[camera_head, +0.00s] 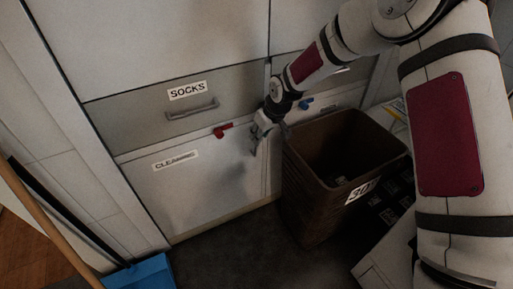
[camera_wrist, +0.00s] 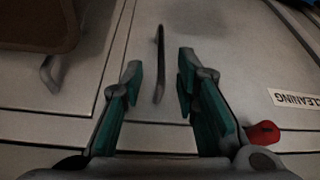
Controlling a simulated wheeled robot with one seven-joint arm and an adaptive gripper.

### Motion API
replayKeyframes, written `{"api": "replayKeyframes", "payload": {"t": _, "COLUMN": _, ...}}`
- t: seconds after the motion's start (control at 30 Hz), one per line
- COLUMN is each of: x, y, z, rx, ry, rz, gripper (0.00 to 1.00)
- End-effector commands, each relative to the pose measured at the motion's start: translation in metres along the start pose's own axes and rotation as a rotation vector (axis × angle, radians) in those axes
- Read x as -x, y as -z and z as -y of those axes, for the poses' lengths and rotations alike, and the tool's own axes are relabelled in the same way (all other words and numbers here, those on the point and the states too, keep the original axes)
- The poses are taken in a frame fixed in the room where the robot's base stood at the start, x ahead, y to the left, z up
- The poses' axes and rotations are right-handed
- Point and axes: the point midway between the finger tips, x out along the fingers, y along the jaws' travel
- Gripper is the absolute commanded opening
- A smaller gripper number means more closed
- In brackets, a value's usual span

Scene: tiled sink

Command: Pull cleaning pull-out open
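The cleaning pull-out (camera_head: 195,193) is a pale front with a "CLEANING" label, low in the cabinet in the head view. It looks closed, in line with the cabinet. In the wrist view its label (camera_wrist: 296,101) is upside down at the right. A slim metal handle (camera_wrist: 160,40) stands on this front near its side seam. My gripper (camera_wrist: 160,68) is open, with a teal-padded finger on each side of the handle in the picture. No contact shows, and the depth between fingers and handle is unclear. In the head view my gripper (camera_head: 261,137) is at the front's upper right.
A brown bin (camera_head: 312,190) stands close on the right of my gripper. A red knob (camera_head: 223,131) is at the pull-out's top edge. The "SOCKS" drawer (camera_head: 150,110) is above. A blue object (camera_head: 141,274) lies at lower left. Dark floor before the pull-out is clear.

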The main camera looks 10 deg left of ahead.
Motion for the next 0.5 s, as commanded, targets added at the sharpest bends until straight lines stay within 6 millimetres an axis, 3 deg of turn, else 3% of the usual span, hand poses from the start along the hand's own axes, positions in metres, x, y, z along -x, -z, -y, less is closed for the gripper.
{"api": "replayKeyframes", "payload": {"t": 0.03, "x": -0.014, "y": -0.001, "z": 0.001, "rx": 0.001, "ry": 0.002, "rz": 0.002, "gripper": 0.28}}
{"api": "replayKeyframes", "payload": {"t": 0.2, "x": -0.045, "y": -0.001, "z": 0.0, "rx": 0.002, "ry": 0.0, "rz": 0.001, "gripper": 0.28}}
{"api": "replayKeyframes", "payload": {"t": 0.5, "x": -0.077, "y": -0.001, "z": 0.0, "rx": 0.0, "ry": -0.001, "rz": 0.0, "gripper": 0.28}}
